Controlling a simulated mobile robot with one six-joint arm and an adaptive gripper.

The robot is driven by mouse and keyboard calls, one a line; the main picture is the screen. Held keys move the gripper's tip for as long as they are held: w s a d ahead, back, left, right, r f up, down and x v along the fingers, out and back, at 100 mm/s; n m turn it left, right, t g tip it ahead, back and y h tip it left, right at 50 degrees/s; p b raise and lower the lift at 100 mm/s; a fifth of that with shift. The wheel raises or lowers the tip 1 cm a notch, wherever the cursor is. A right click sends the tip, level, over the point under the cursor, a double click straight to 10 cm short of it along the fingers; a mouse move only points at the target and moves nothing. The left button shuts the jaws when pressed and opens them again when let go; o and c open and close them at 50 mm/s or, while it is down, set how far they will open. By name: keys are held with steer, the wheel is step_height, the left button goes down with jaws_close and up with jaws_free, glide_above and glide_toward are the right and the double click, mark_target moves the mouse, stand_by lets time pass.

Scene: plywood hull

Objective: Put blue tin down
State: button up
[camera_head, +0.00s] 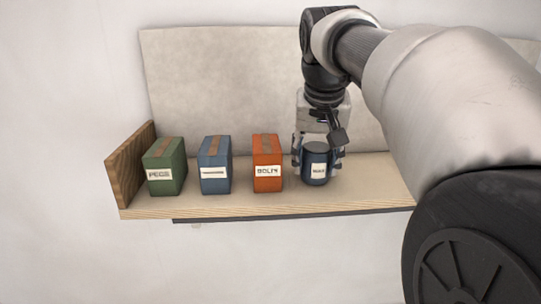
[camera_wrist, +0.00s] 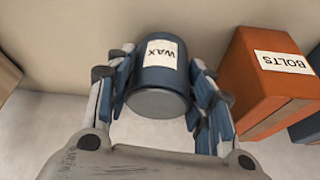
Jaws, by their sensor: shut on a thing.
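The blue tin (camera_head: 316,168) is a dark blue cylinder with a white label that reads WAX in the wrist view (camera_wrist: 158,82). It is upright at the shelf (camera_head: 290,203), right of the orange box. My gripper (camera_head: 317,160) is around the tin, with one finger on each side, shut on it. The fingers also show in the wrist view (camera_wrist: 158,95), on both sides of the tin. I cannot tell whether the tin's base touches the shelf.
An orange BOLTS box (camera_head: 267,163) stands close to the left of the tin. A blue box (camera_head: 214,165) and a green box (camera_head: 165,166) stand farther left, by the wooden end board (camera_head: 131,165). A pale back panel (camera_head: 220,85) rises behind. Shelf to the right of the tin looks clear.

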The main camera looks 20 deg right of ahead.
steer(key=shift+f, duration=0.3)
steer(key=o, duration=1.3)
